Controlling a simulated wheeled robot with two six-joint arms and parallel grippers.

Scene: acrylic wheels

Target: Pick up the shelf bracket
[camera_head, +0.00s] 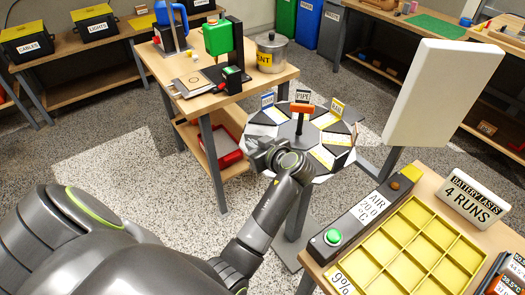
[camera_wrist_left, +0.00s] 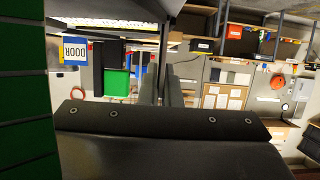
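I cannot make out a shelf bracket for certain in either view. A round carousel (camera_head: 328,122) with black and pale wedge compartments stands at centre, with an orange-topped post in its middle. Small label cards stand around it, one of them reading PIPE (camera_head: 302,95). My left gripper (camera_head: 254,146) is at the carousel's near left edge. In the left wrist view its two dark fingers (camera_wrist_left: 162,82) are a narrow gap apart, with nothing seen between them. A blue DOOR card (camera_wrist_left: 75,50) shows left of them. My right gripper is in neither view.
A wooden table (camera_head: 210,103) with a green device and a metal pot (camera_head: 271,55) stands behind left. A white panel (camera_head: 443,92) rises at right. A nearer bench holds a yellow divided tray (camera_head: 408,245) and a green button (camera_head: 333,237). Speckled floor at left is clear.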

